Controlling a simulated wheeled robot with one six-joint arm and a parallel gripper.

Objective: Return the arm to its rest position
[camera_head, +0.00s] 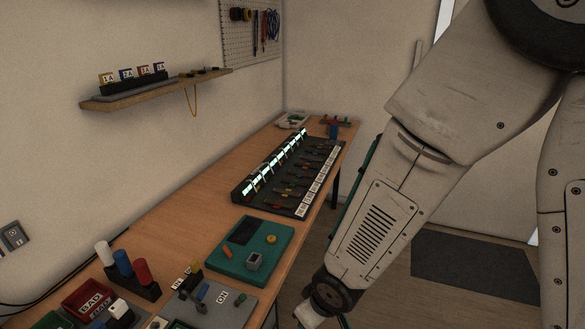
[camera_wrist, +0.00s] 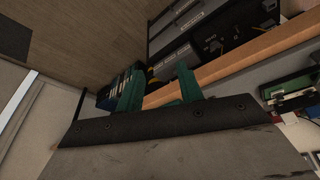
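My arm fills the right side of the head view and bends down in front of the wiring bench (camera_head: 185,205). Its lower end reaches the bottom edge, so my gripper's fingers do not show clearly there. In the wrist view my gripper (camera_wrist: 160,88) shows two teal fingers standing apart. I see nothing held between them, only the background beyond. The fingers are apart from the bench, whose wooden edge (camera_wrist: 240,68) runs diagonally behind them.
The bench carries a lit terminal rack (camera_head: 285,175), a teal board (camera_head: 222,262), a grey switch panel (camera_head: 235,312) and a red bin (camera_head: 75,298). A wall shelf (camera_head: 150,92) holds labelled blocks. Open floor with a dark mat (camera_head: 470,265) lies right of the bench.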

